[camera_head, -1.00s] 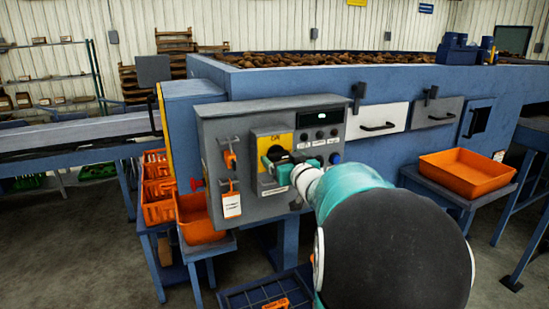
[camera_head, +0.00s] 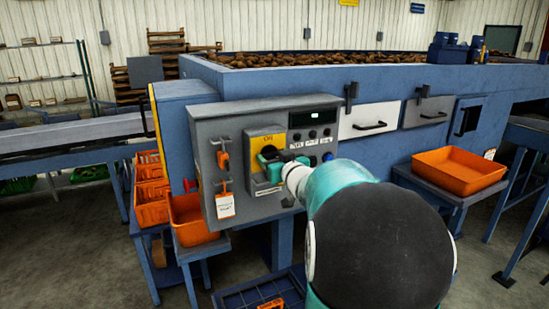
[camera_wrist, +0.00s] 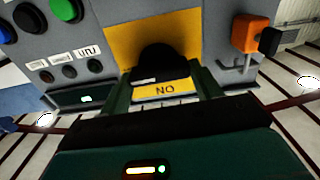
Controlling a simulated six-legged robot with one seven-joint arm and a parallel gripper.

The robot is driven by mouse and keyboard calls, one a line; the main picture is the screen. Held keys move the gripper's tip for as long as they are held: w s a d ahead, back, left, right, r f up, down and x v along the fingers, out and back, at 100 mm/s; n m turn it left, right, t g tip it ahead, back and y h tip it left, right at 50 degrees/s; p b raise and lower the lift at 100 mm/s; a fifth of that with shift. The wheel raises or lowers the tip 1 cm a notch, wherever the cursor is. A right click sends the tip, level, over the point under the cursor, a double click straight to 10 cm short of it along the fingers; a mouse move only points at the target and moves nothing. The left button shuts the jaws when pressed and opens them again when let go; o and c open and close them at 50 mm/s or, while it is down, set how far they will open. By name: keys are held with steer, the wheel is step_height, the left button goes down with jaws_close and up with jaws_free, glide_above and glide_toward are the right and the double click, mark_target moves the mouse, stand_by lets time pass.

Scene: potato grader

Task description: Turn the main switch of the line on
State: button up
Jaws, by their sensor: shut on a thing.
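The main switch is a black rotary knob (camera_wrist: 158,60) on a yellow plate (camera_head: 268,139) on the grey control box (camera_head: 240,113). In the wrist view its yellow label (camera_wrist: 165,90) reads "NO", which is ON upside down. My gripper (camera_wrist: 160,80) is at the knob, one finger on each side, and is shut on it. In the head view my gripper (camera_head: 272,159) and arm cover part of the switch. The exact angle of the knob is hard to tell.
An orange padlock (camera_head: 223,160) and a white tag (camera_head: 225,206) hang left of the switch. Push buttons (camera_head: 312,134) and a dark display (camera_head: 315,115) are to the right. Orange trays (camera_head: 460,171) stand beside the machine. A dark blue crate (camera_head: 240,298) is below.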

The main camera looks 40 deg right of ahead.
steer(key=n, duration=0.4)
steer(key=shift+a, duration=0.15)
steer(key=n, duration=0.4)
steer(key=shift+f+n, duration=0.15)
steer(key=shift+n, duration=0.15)
steer(key=n, duration=0.8)
steer(key=shift+f+n, duration=0.15)
steer(key=shift+n, duration=0.45)
steer(key=o, duration=1)
